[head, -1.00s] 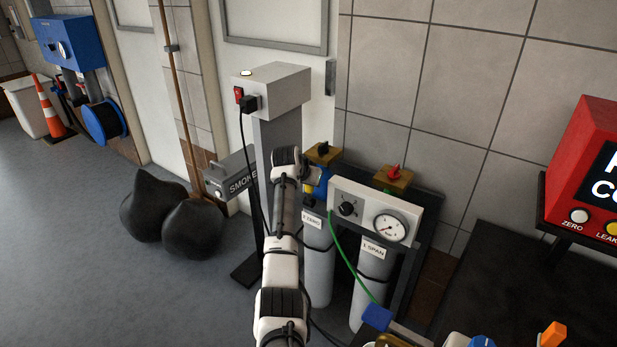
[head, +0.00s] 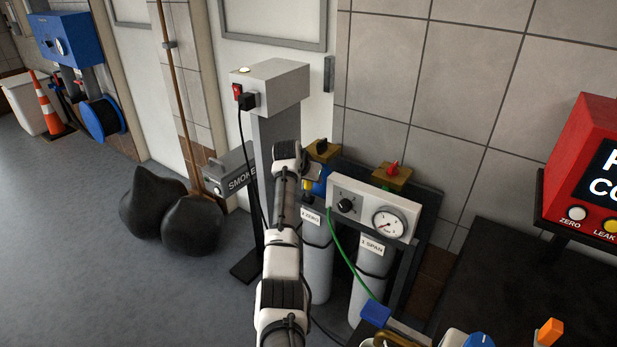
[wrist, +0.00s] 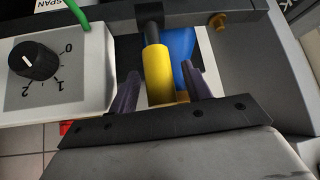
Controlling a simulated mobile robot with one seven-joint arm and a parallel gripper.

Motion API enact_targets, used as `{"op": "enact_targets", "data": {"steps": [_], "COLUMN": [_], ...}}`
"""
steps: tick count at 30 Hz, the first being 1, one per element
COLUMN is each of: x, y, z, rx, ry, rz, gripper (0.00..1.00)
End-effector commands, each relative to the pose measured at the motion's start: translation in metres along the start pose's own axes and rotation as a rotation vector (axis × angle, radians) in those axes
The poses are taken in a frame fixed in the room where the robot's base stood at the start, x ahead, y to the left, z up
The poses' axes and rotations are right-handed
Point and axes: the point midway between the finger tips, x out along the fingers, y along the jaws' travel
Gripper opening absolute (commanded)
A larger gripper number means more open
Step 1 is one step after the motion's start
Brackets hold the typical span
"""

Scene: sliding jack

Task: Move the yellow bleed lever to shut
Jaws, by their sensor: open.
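The yellow bleed lever (wrist: 158,75) shows in the wrist view as a yellow grip on a dark rod, beside a blue part (wrist: 182,55). My gripper (wrist: 160,88) is open, with one dark finger on each side of the yellow grip. I cannot tell whether either finger touches it. In the head view my gripper (head: 312,178) is beside the zero cylinder's valve, and my arm hides most of the lever. A little blue shows there behind the gripper.
The regulator panel (head: 365,208) with a dial and gauge is just right of my gripper. Two grey cylinders (head: 318,258) stand below, with a green hose (head: 340,255) in front. A grey post (head: 275,125) stands behind my arm.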

Motion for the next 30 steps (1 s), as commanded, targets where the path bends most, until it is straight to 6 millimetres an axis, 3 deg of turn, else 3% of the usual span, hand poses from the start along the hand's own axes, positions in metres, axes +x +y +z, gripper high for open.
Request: {"op": "enact_targets", "data": {"steps": [8, 21, 30], "x": [-0.019, -0.112, -0.138], "y": [-0.001, 0.000, 0.000], "z": [0.001, 0.001, 0.000], "rx": [0.000, 0.001, 0.000], "ry": [0.003, 0.003, 0.001], "rz": [-0.001, -0.002, 0.000], "gripper": [0.49, 0.49, 0.49]}}
